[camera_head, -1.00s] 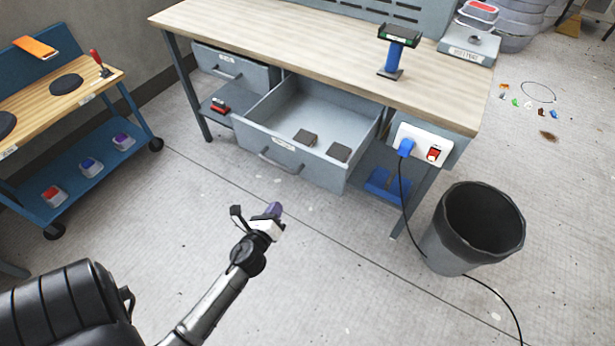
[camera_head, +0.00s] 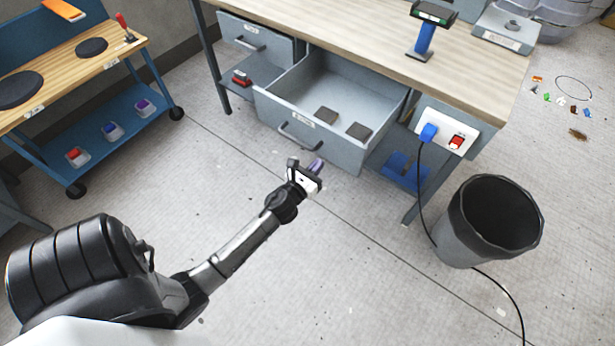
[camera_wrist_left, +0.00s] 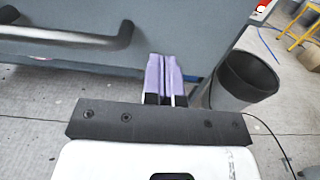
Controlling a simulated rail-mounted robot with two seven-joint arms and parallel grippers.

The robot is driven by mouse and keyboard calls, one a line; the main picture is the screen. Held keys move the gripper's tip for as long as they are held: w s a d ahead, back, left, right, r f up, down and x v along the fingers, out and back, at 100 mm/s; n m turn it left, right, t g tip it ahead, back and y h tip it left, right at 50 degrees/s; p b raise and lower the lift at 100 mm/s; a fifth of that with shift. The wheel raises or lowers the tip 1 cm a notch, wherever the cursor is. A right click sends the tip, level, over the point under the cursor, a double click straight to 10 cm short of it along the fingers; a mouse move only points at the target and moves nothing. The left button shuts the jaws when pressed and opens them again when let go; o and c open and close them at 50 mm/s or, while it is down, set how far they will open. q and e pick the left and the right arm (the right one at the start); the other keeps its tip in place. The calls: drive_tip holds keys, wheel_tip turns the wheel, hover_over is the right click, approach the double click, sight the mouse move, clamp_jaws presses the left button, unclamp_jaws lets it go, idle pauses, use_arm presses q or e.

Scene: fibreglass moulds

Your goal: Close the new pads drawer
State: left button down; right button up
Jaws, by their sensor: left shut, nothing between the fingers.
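The open drawer (camera_head: 345,150) stands pulled out below the workbench, with a bar handle (camera_head: 299,138) and a small label on its grey front. In the left wrist view the shut fingers (camera_wrist_left: 161,78) point at the drawer front (camera_wrist_left: 135,62), right of the handle (camera_wrist_left: 70,36). I cannot tell whether they touch it. My right gripper is not in view.
A shut drawer (camera_head: 255,42) is at the left under the workbench top (camera_head: 360,40). A power box (camera_head: 446,132) with a blue plug and cable is at the right. A dark bin (camera_head: 490,225) stands on the floor at right. A blue cart (camera_head: 90,120) is at left.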

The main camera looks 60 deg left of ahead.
sight(333, 149)
use_arm(q)
drive_tip(key=shift+b+x, duration=0.5)
drive_tip(key=shift+x, duration=2.4)
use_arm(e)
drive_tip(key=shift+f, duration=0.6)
